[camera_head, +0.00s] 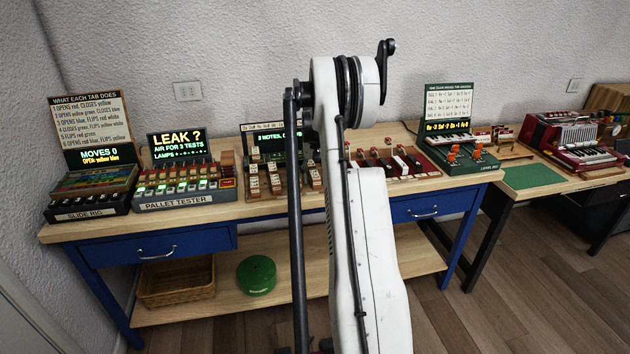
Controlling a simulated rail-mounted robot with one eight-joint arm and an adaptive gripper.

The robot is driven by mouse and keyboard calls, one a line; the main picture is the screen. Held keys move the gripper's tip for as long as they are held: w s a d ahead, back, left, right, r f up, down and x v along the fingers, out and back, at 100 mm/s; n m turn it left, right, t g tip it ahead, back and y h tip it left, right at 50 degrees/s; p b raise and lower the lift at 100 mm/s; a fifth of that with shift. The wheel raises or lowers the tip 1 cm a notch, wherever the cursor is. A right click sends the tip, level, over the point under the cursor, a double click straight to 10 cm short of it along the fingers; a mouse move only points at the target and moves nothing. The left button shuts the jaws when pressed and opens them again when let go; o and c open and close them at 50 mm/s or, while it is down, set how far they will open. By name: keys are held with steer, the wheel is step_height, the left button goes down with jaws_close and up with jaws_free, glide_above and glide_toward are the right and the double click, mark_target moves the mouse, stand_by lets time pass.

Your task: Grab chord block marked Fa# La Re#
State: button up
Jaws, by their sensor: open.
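Small wooden blocks with dark markings (254,184) stand in a wooden rack in the middle of the blue workbench. More of them show close by (315,177), beside my arm. Their markings are too small to read, so I cannot tell which one is marked Fa# La Re#. A dark display board behind them, reading "2 NOTES" (262,139), is partly hidden by my arm. My arm rises through the middle of the view and covers part of this rack. My gripper cannot be made out.
The slide rig (92,192) and pallet tester (186,180) stand left on the workbench (190,222). Right of my arm are a red-based row of levers (420,165) and a green machine with a sign (452,148). A red accordion (565,147) sits on the side table.

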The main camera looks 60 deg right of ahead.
jaws_close()
